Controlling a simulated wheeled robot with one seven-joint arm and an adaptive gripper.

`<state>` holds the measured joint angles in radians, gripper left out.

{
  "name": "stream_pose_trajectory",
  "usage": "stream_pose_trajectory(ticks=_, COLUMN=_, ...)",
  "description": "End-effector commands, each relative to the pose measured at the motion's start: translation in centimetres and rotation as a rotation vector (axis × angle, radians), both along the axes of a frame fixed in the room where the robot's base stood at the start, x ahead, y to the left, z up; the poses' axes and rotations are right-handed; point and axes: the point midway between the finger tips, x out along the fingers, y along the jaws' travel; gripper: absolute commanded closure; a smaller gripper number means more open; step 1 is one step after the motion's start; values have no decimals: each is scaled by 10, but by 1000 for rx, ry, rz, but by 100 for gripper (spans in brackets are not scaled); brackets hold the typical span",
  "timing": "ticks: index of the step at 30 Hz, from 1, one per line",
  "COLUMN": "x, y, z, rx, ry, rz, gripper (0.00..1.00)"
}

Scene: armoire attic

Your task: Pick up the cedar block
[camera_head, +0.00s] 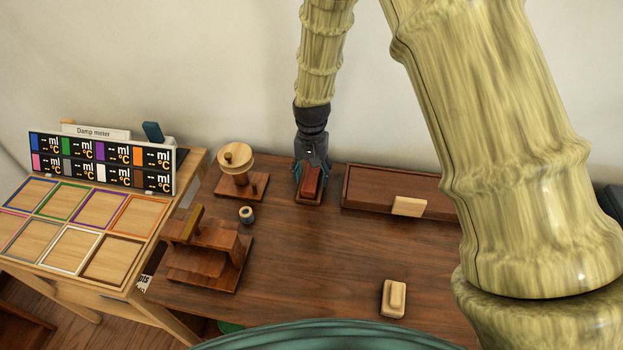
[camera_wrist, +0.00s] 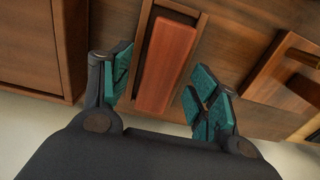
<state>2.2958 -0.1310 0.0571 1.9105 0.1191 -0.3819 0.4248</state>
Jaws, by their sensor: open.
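A reddish-brown block (camera_head: 311,182), which looks like the cedar block, lies in a small dark wooden holder (camera_head: 308,202) at the back of the brown table. In the wrist view the block (camera_wrist: 166,62) runs lengthwise between my fingers. My gripper (camera_head: 312,170) points down over the block with its teal finger pads apart. In the wrist view my gripper (camera_wrist: 164,82) has one pad on each side of the block, with a visible gap on both sides. The block's underside is hidden.
A long wooden tray (camera_head: 365,203) with a pale block (camera_head: 408,206) is close on the right. A wooden stand with a round top (camera_head: 237,165) is close on the left. A stepped rack (camera_head: 205,262) and small jar (camera_head: 246,214) stand nearer. The table's middle is clear.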

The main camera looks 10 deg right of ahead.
Motion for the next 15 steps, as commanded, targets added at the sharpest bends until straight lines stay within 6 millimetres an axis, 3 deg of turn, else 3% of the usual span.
stream_pose_trajectory(ticks=10, x=0, y=0, z=-6, rx=0, ry=-1, rz=0, gripper=39)
stream_pose_trajectory(ticks=15, x=0, y=0, z=-6, rx=0, ry=-1, rz=0, gripper=68)
